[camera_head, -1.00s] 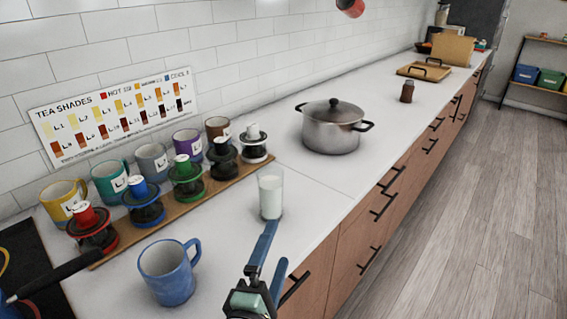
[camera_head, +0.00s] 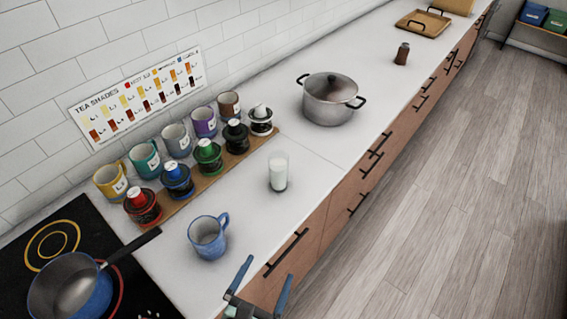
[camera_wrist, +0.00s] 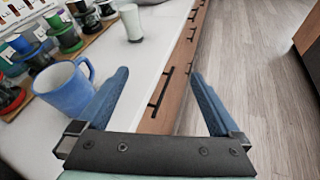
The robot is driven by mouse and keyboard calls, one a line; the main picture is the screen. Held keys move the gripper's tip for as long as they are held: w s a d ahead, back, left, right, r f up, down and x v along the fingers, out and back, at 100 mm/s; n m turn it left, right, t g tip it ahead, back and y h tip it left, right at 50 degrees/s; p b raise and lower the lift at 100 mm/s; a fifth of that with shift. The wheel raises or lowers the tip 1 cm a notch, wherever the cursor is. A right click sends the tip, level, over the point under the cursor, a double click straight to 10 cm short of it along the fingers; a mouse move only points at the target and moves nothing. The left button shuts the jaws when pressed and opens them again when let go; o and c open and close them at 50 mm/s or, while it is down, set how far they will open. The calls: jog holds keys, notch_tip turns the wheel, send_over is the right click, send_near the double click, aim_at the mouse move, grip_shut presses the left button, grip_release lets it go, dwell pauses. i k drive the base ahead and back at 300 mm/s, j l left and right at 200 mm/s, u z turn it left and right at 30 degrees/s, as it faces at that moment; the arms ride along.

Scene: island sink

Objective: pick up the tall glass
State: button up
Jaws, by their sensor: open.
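The tall glass (camera_head: 278,172) stands upright on the white counter, clear and filled with something white. It also shows in the wrist view (camera_wrist: 131,23), near the top, beyond my gripper. My gripper (camera_head: 262,272) is open and empty at the counter's front edge, nearer than the glass and apart from it. In the wrist view its two blue fingers (camera_wrist: 158,78) are spread wide, with the counter edge and drawer fronts showing between them.
A blue mug (camera_head: 208,238) stands left of my gripper, close to the left finger in the wrist view. A pot (camera_head: 330,100) stands farther back. A pan (camera_head: 72,287) sits on the hob. Counter around the glass is clear.

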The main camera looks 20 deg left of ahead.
aim_at(278, 161)
jog(key=i+j, duration=0.2)
jog(key=i, duration=0.2)
jog(key=i+j, duration=0.2)
jog(key=i, duration=0.2)
